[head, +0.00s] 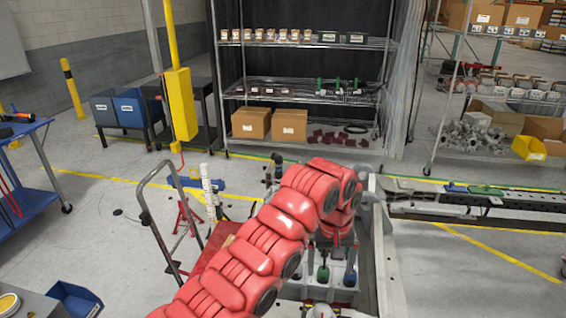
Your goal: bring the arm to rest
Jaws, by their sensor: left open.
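My red left arm comes in from the bottom, rises to the middle of the head view and bends down at its far end. My left gripper (336,262) points down below the last red link, above a grey tray or fixture with a green-tipped part (323,274) and a blue-tipped part (349,277) close by. The gripper is small and partly hidden by the arm; it is open, and I see nothing held in it. My right gripper is not in view.
A grey chassis rail (480,200) runs off to the right, close to the arm. A hand cart (160,215) and red jack stand (188,218) stand left of the arm. A blue workbench (35,180) is at far left. Shelving (300,80) stands behind. Floor at lower right is clear.

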